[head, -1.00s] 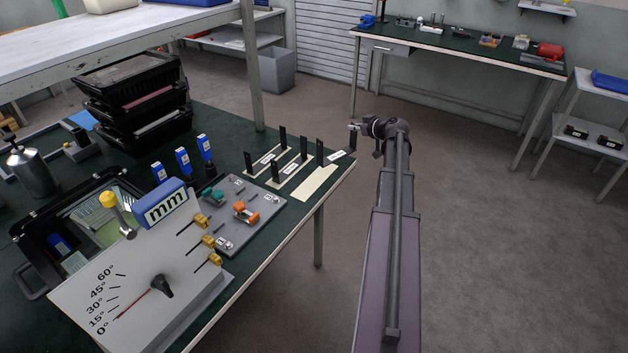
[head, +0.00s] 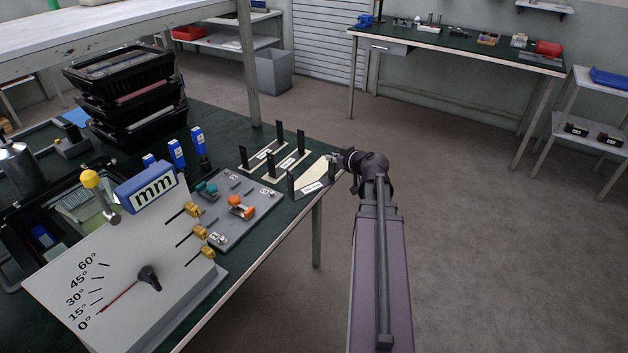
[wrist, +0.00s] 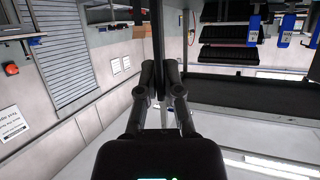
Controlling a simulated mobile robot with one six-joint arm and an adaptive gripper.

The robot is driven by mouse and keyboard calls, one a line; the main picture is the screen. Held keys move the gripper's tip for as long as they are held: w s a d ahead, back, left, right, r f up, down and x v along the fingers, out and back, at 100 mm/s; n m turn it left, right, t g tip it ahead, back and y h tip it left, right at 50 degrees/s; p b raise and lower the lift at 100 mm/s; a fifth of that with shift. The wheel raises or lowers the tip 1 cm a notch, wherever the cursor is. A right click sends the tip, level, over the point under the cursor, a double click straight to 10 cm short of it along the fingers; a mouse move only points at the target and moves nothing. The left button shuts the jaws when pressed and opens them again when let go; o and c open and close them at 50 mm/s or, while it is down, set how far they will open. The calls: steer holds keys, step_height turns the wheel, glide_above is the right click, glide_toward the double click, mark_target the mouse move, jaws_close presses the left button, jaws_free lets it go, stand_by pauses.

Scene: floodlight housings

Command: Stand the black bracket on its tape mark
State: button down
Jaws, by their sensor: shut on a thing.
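The black bracket (head: 299,193) has a low base with a white label and upright ends. In the head view it is at the right edge of the green bench. My gripper (head: 338,161) is shut on its right upright; the wrist view shows the dark upright (wrist: 158,45) between the fingers (wrist: 161,84). The cream tape mark (head: 314,174) shows as a wedge behind the bracket, whose base hides its near part and looks turned against it. I cannot tell whether the base touches the bench.
Two similar black brackets stand on their tape marks to the left, one (head: 301,135) close by and one (head: 280,130) farther left. A grey fixture plate (head: 232,225) with orange and teal clamps lies nearer. Open floor is right of the bench.

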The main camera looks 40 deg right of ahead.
steer(key=shift+s+a+f, duration=0.25)
steer(key=shift+s+a, duration=0.2)
steer(key=shift+a, duration=0.2)
steer(key=w+d+f+b, duration=0.1)
steer(key=w+d, duration=0.9)
steer(key=w, duration=0.2)
steer(key=shift+w+f+b, duration=0.25)
steer(key=shift+w+b, duration=0.05)
steer(key=shift+f+b, duration=1.75)
steer(key=shift+b, duration=0.05)
steer(key=shift+f, duration=0.2)
